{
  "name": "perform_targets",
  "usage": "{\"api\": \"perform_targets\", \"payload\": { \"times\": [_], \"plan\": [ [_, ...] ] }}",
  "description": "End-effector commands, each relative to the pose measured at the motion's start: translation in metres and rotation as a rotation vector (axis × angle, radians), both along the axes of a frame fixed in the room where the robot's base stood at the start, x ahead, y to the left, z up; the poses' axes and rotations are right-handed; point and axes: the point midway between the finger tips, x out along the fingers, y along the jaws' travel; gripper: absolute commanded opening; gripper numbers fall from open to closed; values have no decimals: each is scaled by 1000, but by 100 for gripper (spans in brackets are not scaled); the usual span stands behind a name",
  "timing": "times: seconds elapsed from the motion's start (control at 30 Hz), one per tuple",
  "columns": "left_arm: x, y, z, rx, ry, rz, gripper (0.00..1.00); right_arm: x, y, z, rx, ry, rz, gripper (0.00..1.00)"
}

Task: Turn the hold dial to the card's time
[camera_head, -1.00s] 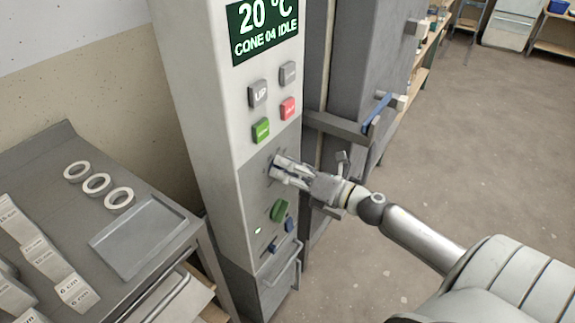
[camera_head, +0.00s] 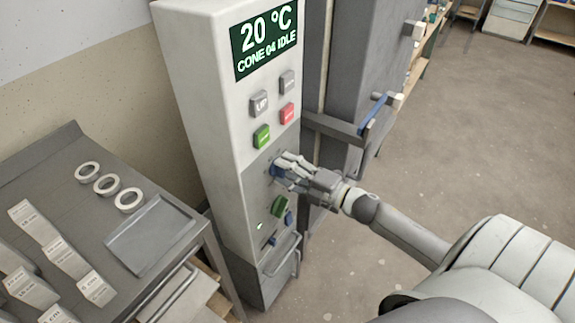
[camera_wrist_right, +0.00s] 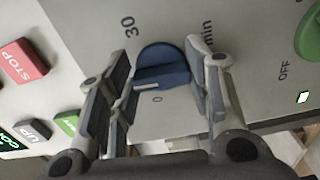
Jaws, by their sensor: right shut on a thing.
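The blue hold dial (camera_wrist_right: 163,65) sits on the grey lower panel of the controller, between the marks 30, 0 and min in the right wrist view. It also shows as a small blue patch (camera_head: 275,171) in the head view. My right gripper (camera_wrist_right: 160,88) is shut on the dial, one finger on each side; it also shows in the head view (camera_head: 281,169). A pale line on the dial lies near the 0 mark; its exact reading is unclear. I cannot make out a card with a time. My left gripper is not in view.
The display (camera_head: 264,40) reads 20 °C, CONE 04 IDLE. The red STOP button (camera_wrist_right: 23,60) and green knob (camera_head: 279,206) are close to the gripper. A grey table (camera_head: 60,172) with rings, labelled strips and a tray stands left. Open floor lies right.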

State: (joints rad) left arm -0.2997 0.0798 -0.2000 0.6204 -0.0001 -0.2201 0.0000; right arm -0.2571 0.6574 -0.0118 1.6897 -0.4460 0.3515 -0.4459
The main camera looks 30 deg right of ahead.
Motion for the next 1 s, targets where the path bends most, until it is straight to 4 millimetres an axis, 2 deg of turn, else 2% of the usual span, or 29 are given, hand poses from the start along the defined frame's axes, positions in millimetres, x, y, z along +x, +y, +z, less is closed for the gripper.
{"api": "perform_targets", "payload": {
  "times": [0.1,0.4,1.0],
  "plan": [
    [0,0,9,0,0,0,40,0,0,1,85,37,-1,22],
    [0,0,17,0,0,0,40,0,0,-1,239,101,-1,22],
    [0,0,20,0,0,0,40,0,0,-3,302,127,0,22]
  ]
}}
